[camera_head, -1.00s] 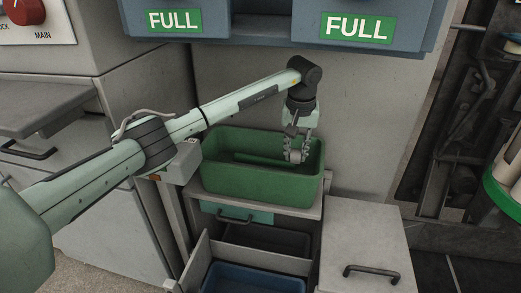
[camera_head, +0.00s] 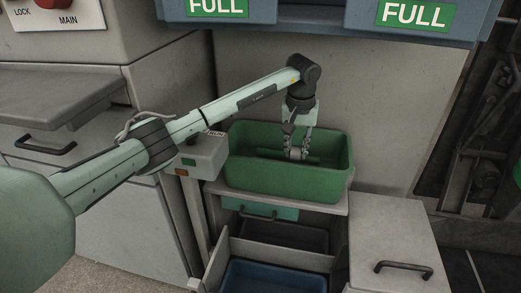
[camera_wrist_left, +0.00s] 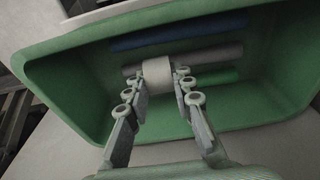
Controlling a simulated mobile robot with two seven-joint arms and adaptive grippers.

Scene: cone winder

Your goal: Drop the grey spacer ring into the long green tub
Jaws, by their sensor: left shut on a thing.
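The long green tub (camera_head: 285,180) stands on a grey shelf in the head view. My left gripper (camera_head: 297,152) points down into its opening, near the middle of its length. In the left wrist view my left gripper (camera_wrist_left: 166,85) is shut on the pale grey spacer ring (camera_wrist_left: 157,72), held between its fingertips. The ring is within the tub's outline, above tubes lying inside; its exact height over them is hard to tell. The tub (camera_wrist_left: 75,85) fills most of the wrist view. My right gripper is not in view.
In the tub lie a blue tube (camera_wrist_left: 180,34), a grey tube (camera_wrist_left: 225,53) and a green tube (camera_wrist_left: 222,76). Below the shelf is a blue bin (camera_head: 270,277). A grey cabinet (camera_head: 395,235) stands at right. Bluish boxes with FULL labels (camera_head: 414,14) hang above.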

